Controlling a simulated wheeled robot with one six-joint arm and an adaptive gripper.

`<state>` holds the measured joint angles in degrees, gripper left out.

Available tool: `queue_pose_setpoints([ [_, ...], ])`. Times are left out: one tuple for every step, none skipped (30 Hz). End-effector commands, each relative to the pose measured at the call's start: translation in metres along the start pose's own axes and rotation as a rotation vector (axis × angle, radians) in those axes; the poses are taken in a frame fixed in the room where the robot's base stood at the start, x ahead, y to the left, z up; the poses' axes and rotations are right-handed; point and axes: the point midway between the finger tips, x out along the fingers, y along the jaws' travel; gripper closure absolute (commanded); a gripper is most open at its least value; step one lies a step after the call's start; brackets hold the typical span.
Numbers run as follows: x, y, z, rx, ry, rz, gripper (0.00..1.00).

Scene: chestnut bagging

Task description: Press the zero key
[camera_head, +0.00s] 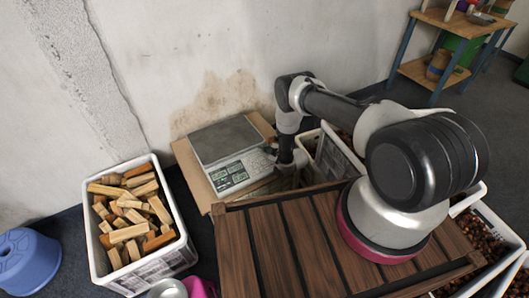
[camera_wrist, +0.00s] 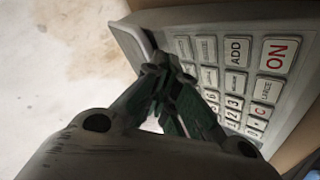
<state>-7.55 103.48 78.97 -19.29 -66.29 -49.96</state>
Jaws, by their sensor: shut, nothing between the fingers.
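A grey scale (camera_head: 226,142) with a flat metal plate stands on a wooden board by the wall. Its keypad and display panel (camera_head: 240,171) face the front. In the wrist view the keypad (camera_wrist: 240,75) runs at a slant, with a red ON key (camera_wrist: 277,56), an ADD key (camera_wrist: 237,50) and small number keys (camera_wrist: 234,108). I cannot make out the zero key for certain; my gripper hides part of the panel. My gripper (camera_wrist: 161,78) is shut and empty, its tips over the panel's left part. In the head view my gripper (camera_head: 290,168) is at the scale's right end.
A white crate of wood blocks (camera_head: 150,258) stands left of the scale. A brown slatted top (camera_head: 285,245) lies in front. White crates with chestnuts (camera_head: 480,238) stand at the right. A blue stool (camera_head: 28,262) is at far left, and a wooden shelf (camera_head: 440,75) is at the back right.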

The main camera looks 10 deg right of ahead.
Motion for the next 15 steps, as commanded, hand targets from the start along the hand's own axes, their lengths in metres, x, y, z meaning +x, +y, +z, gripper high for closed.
queue_pose_setpoints([
  [0.0005, -0.0008, 0.0006, 0.000, 0.000, 0.000, 1.00],
  [0.0010, -0.0013, 0.0010, 0.000, 0.000, -0.001, 1.00],
  [0.0018, -0.0022, 0.0017, 0.000, 0.000, -0.001, 1.00],
  [0.0026, -0.0027, 0.0023, 0.000, 0.000, -0.001, 1.00],
  [0.0034, -0.0033, 0.0028, 0.000, 0.000, -0.001, 1.00],
  [0.0044, -0.0039, 0.0035, 0.000, 0.000, -0.001, 1.00],
  [0.0049, -0.0043, 0.0038, 0.000, 0.000, -0.001, 1.00],
  [0.0053, -0.0045, 0.0040, 0.000, 0.000, 0.000, 1.00],
  [0.0055, -0.0045, 0.0041, 0.000, 0.000, 0.000, 1.00],
  [0.0055, -0.0044, 0.0041, 0.000, 0.000, 0.000, 1.00],
  [0.0055, -0.0043, 0.0041, 0.000, 0.000, 0.000, 1.00],
  [0.0055, -0.0043, 0.0040, 0.000, 0.000, 0.000, 1.00],
  [0.0055, -0.0043, 0.0040, 0.000, 0.000, 0.000, 1.00],
  [0.0055, -0.0043, 0.0040, 0.000, 0.000, 0.000, 1.00],
  [0.0055, -0.0043, 0.0040, 0.000, 0.000, 0.000, 1.00],
])
